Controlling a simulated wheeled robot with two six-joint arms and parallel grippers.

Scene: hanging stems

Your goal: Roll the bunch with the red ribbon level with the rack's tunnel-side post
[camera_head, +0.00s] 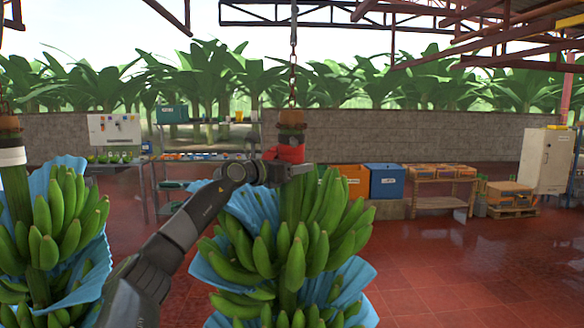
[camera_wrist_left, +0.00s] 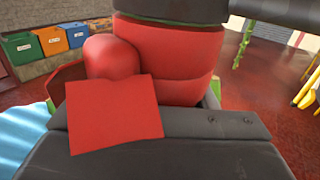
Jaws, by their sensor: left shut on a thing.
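The bunch with the red ribbon (camera_head: 290,235) hangs upright from a chain in the middle of the head view, green bananas above blue sheeting. The red ribbon (camera_head: 291,153) wraps its stem just below the brown top; it fills the middle of the left wrist view (camera_wrist_left: 170,75). My left gripper (camera_head: 283,172) is shut on the stem at the ribbon; its fingertips are partly hidden. A metal rack (camera_head: 205,123) with shelves stands behind, left of the ribboned stem. I cannot tell which post is tunnel-side. My right gripper is not in view.
Another bunch (camera_head: 60,225) with a white band hangs at the left, beside my left arm. Orange (camera_head: 355,181) and blue (camera_head: 386,181) bins, a wooden table (camera_head: 441,180) and a pale cabinet (camera_head: 545,160) stand along the back. The red floor at the right is open.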

